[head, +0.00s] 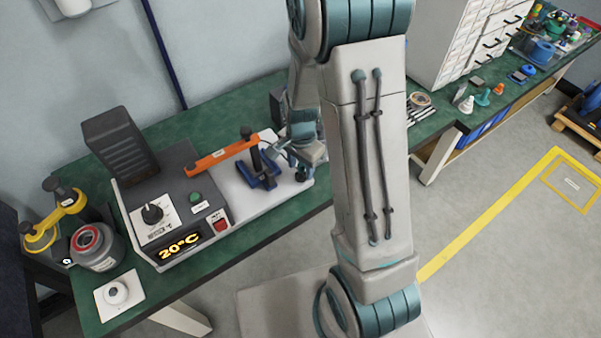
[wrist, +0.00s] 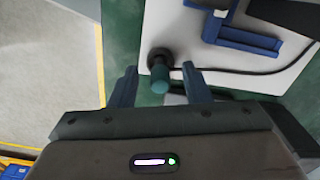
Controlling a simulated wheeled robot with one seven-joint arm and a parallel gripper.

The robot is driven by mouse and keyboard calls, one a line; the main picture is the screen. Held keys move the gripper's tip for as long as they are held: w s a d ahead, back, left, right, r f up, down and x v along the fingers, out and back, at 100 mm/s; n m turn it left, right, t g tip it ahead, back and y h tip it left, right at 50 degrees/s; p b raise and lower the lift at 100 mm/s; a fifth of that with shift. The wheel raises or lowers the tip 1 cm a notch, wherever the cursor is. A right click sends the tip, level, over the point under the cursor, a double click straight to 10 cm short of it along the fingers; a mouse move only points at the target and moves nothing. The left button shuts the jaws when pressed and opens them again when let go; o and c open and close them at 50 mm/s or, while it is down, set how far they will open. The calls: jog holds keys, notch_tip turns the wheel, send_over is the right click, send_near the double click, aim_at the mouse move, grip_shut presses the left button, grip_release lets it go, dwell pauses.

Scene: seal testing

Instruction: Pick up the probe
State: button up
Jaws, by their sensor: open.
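The probe (wrist: 159,79), as I take it, is a dark round piece with a teal end, at the edge of a white plate (wrist: 210,62) in the wrist view. A dark cable runs across the plate from near it. My gripper (wrist: 159,72) is open, with one blue-grey finger on each side of the teal end. Whether the fingers touch it I cannot tell. In the head view my gripper (head: 302,158) is at the right end of the white plate, partly hidden by my arm. A small dark piece (head: 300,176) just below it may be the probe.
The test unit (head: 180,200) with a dial and a "20°C" display stands left on the green bench. A blue clamp (head: 262,172) with an orange lever (head: 222,156) is close beside my gripper. A grey pot (head: 97,250) stands far left. White drawers (head: 465,50) stand right.

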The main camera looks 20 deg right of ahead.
jog(key=shift+f, duration=0.5)
grip_shut()
jog(key=shift+r, duration=0.1)
jog(key=shift+r, duration=0.5)
jog(key=r, duration=0.3)
jog(key=shift+d+r+b, duration=0.15)
jog(key=shift+d+b, duration=0.2)
jog(key=shift+b, duration=0.05)
jog(key=s+d+r+b, duration=0.1)
jog(key=s+d+r, duration=0.1)
jog(key=d+r, duration=0.4)
jog(key=d, duration=0.4)
jog(key=shift+s+d+r, duration=0.3)
jog(key=shift+d, duration=0.05)
jog(key=shift+f, duration=0.1)
